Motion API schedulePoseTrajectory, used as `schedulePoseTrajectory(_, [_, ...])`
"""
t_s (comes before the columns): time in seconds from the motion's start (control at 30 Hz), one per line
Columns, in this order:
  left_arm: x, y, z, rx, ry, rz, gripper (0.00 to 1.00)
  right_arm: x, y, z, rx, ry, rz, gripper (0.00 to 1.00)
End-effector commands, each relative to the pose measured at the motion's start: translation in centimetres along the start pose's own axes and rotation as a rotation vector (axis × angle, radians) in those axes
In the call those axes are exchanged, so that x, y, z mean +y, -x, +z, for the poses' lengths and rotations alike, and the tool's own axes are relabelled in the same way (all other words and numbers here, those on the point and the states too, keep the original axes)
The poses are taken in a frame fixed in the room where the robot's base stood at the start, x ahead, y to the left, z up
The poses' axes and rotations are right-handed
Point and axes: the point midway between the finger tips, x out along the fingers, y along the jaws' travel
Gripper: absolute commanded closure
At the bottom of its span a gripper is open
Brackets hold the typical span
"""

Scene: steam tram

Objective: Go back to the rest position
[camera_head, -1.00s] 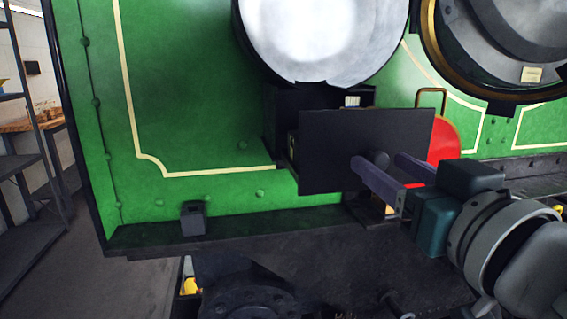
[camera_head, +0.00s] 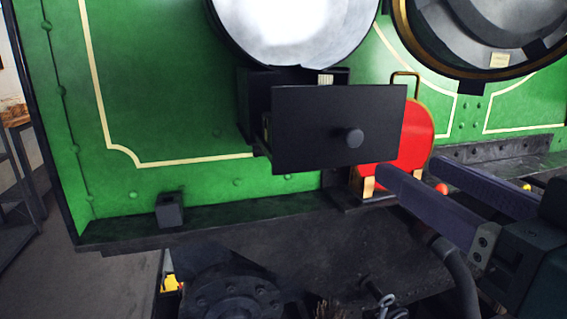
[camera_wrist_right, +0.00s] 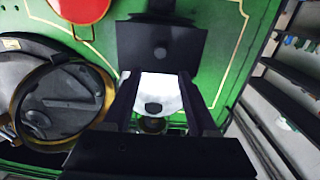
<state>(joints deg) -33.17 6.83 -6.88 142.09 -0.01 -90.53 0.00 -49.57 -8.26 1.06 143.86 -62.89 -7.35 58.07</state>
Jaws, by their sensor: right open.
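My right gripper (camera_head: 408,172) is open and empty, at the lower right of the head view, apart from the black drawer front (camera_head: 310,120). The front has a round dark knob (camera_head: 348,139) and stands out from the green tram body, with part of the drawer's side showing behind it. In the right wrist view the gripper's two fingers (camera_wrist_right: 158,78) are spread with nothing held between them. The drawer front (camera_wrist_right: 185,42) and its knob (camera_wrist_right: 160,53) are seen beyond the fingertips. My left gripper is not in view.
A white round lamp (camera_head: 295,30) sits above the drawer. A red panel with a handle (camera_head: 418,125) stands beside it, and a brass-rimmed round opening (camera_head: 470,72) is at upper right. A dark ledge (camera_head: 240,212) runs below. Shelving (camera_head: 20,185) stands at far left.

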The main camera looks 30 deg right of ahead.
Motion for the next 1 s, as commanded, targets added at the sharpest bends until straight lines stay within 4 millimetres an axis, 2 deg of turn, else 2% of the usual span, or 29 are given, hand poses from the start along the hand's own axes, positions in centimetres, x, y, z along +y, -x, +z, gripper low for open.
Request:
schedulePoseTrajectory(0.43, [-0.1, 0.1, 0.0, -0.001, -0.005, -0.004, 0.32, 0.1, -0.1, 0.0, -0.002, -0.001, 0.003, 0.42])
schedulePoseTrajectory(0.57, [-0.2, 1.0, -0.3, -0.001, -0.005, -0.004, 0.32, 1.1, -0.4, 0.0, -0.055, -0.008, 0.062, 0.42])
schedulePoseTrajectory(0.67, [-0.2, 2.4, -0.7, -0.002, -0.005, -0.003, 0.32, 2.5, -0.7, 1.3, -0.198, -0.009, 0.142, 0.42])
schedulePoseTrajectory(0.77, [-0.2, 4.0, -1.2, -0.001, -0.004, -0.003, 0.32, 2.7, 0.0, 4.1, -0.44, 0.012, 0.166, 0.42])
schedulePoseTrajectory(0.9, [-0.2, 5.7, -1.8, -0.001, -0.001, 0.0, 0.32, 0.6, 2.9, 8.0, -0.794, 0.089, 0.052, 0.42])
schedulePoseTrajectory(1.0, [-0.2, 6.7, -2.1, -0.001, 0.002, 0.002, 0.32, -1.4, 5.9, 9.6, -1.011, 0.168, -0.098, 0.42])
